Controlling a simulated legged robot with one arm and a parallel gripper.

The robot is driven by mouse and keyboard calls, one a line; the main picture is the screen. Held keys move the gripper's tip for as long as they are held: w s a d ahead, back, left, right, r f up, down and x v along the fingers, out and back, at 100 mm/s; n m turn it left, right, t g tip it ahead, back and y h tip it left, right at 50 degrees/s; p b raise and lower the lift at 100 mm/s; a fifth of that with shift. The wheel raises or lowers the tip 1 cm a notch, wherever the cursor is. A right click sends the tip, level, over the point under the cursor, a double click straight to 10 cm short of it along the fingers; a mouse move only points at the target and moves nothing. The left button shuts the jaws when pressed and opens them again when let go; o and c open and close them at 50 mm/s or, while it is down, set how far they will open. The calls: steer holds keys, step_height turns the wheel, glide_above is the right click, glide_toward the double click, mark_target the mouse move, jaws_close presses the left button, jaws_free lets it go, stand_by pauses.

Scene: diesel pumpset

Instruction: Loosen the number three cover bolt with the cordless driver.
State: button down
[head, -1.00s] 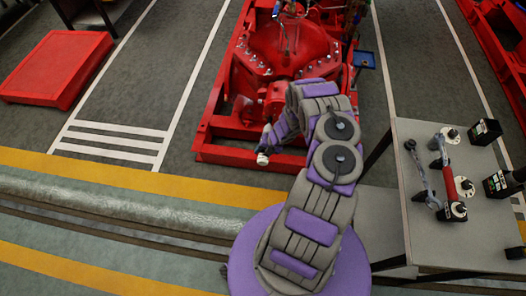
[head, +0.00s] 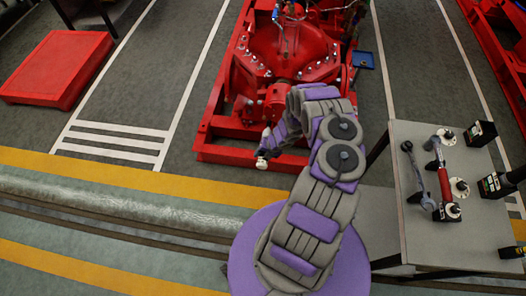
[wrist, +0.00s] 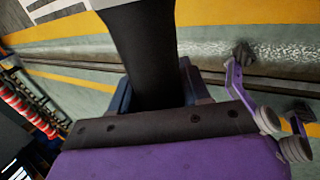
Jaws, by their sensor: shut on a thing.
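The red pumpset (head: 285,45) stands at the top middle of the head view. Several small pale bolts line its red cover (head: 268,71); I cannot tell which is number three. My arm bends toward its near end, with a small pale and dark tip (head: 262,161) by the red base frame; the jaws are too small to make out there. In the wrist view, my gripper (wrist: 158,88) is shut on a wide black piece (wrist: 143,45), seemingly the cordless driver's body. Its far end runs out of the frame, and no bit or bolt shows in that view.
A grey table (head: 400,225) at right holds a wrench (head: 417,175), a red-handled tool (head: 443,178) and black blocks (head: 480,133). A red platform (head: 58,68) lies far left. The floor between platform and pumpset is open.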

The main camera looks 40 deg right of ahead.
steer(key=shift+s+a+r+p, duration=0.15)
steer(key=shift+s+a+p, duration=0.9)
steer(key=shift+p, duration=1.1)
steer(key=shift+a, duration=0.35)
